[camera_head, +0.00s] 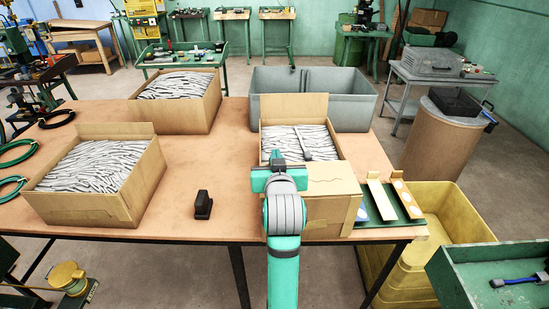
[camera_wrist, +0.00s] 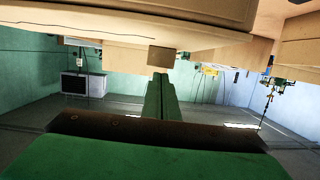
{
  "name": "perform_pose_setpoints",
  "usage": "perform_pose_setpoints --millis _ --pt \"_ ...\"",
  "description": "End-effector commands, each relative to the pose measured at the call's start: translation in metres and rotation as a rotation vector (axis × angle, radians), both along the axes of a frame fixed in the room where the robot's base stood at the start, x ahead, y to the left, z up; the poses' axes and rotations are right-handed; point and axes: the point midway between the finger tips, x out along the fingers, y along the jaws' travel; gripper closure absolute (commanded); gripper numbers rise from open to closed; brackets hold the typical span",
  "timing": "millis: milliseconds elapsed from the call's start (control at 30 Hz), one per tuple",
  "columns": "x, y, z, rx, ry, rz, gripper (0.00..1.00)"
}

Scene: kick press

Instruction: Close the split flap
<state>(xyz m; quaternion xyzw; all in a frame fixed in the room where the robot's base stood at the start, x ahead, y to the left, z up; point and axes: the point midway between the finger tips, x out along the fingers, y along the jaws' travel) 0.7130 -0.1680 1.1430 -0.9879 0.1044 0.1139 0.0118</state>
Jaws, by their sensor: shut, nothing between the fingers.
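An open cardboard box (camera_head: 325,215) of grey strips stands at the table's front edge. Its near flap (camera_head: 335,180) has a wavy dark split line and leans outward over the front side; its far flap (camera_head: 293,107) stands up. In the wrist view my gripper (camera_wrist: 160,76) is shut and empty. A tan panel with a dark line, apparently the split flap (camera_wrist: 85,30), hangs above it. I cannot tell whether the fingers touch cardboard.
Two more filled boxes, a left box (camera_head: 90,205) and a back box (camera_head: 180,122), stand on the table (camera_head: 190,165) with a small black object (camera_head: 203,205). A grey bin (camera_head: 345,115) is behind. A green tray (camera_head: 410,222) and a yellow bin (camera_head: 465,215) are at right.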

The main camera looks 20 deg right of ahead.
Motion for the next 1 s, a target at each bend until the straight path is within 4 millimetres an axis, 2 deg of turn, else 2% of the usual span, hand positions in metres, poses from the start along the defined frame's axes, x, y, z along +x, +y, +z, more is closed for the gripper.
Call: perform_pose_setpoints --millis 233,500,633,800,1000 --pt "0.002 0.003 0.039 -0.001 -0.006 0.004 1.00" --pt "-0.052 0.014 0.050 -0.001 -0.003 0.003 1.00" --pt "-0.073 0.018 0.055 -0.001 -0.003 0.003 1.00" --pt "-0.088 0.022 0.059 0.000 -0.001 0.004 1.00" --pt "-0.093 0.023 0.060 0.000 0.000 0.004 1.00"
